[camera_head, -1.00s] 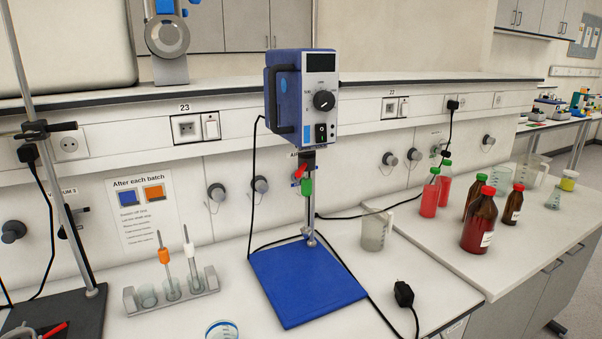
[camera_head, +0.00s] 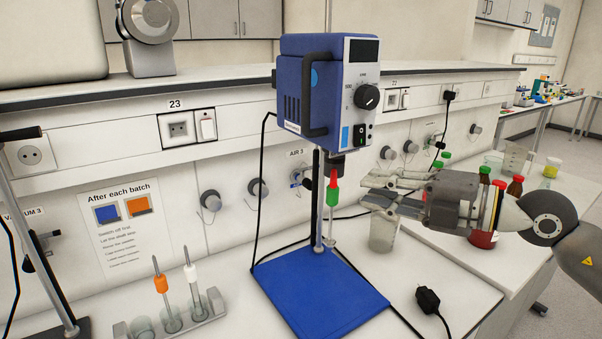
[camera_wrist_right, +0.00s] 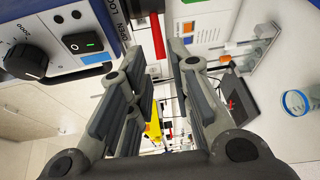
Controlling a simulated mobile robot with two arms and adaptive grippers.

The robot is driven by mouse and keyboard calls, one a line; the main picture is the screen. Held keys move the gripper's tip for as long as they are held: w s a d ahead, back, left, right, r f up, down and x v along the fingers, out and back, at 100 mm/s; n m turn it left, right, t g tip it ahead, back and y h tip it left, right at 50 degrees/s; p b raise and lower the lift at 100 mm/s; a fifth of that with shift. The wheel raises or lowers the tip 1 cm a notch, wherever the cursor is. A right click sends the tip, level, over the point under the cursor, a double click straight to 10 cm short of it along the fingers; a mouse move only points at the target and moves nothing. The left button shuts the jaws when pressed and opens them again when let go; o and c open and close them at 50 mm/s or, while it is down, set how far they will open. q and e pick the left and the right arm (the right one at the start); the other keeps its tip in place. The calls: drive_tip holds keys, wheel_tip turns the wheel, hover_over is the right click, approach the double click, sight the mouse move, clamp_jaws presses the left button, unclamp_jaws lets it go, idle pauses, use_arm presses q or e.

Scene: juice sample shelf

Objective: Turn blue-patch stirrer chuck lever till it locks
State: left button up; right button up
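The blue stirrer (camera_head: 325,90) stands on a blue base plate (camera_head: 320,290), with a light-blue patch (camera_head: 345,136) on its front. Below its head is the dark chuck (camera_head: 336,164). The red lever (camera_head: 333,180) hangs there, with a green piece (camera_head: 333,197) under it. My right gripper (camera_head: 366,190) is open, just right of the lever and apart from it in the head view. In the right wrist view, the red lever (camera_wrist_right: 154,42) shows beyond the gap between the open fingers (camera_wrist_right: 155,70), beside OPEN and LOCK lettering partly cut off. My left gripper is not in view.
A beaker (camera_head: 383,232) stands right of the stirrer, partly behind my right gripper. A rack (camera_head: 150,330) with orange and white shafts stands left. Bottles are partly hidden by my right arm. A black plug (camera_head: 428,300) and cord lie front right.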

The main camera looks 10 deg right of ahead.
sight(334, 177)
drive_tip(key=p+x, duration=0.4)
drive_tip(key=shift+w+a+r+p, duration=0.2)
drive_tip(key=shift+w+r+p, duration=0.1)
drive_tip(key=p+x, duration=0.1)
drive_tip(key=x, duration=0.2)
drive_tip(key=shift+w+a+f+p, duration=0.2)
drive_tip(key=shift+w+p, duration=0.05)
drive_tip(key=shift+p, duration=0.05)
drive_tip(key=shift+w+a+f, duration=0.15)
drive_tip(key=shift+w+a, duration=0.05)
drive_tip(key=shift+w, duration=0.05)
drive_tip(key=shift+s, duration=0.1)
drive_tip(key=c, duration=0.3)
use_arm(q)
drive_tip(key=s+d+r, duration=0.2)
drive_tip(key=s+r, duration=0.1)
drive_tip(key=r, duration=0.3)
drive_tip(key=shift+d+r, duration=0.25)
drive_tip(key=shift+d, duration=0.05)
use_arm(e)
clamp_jaws()
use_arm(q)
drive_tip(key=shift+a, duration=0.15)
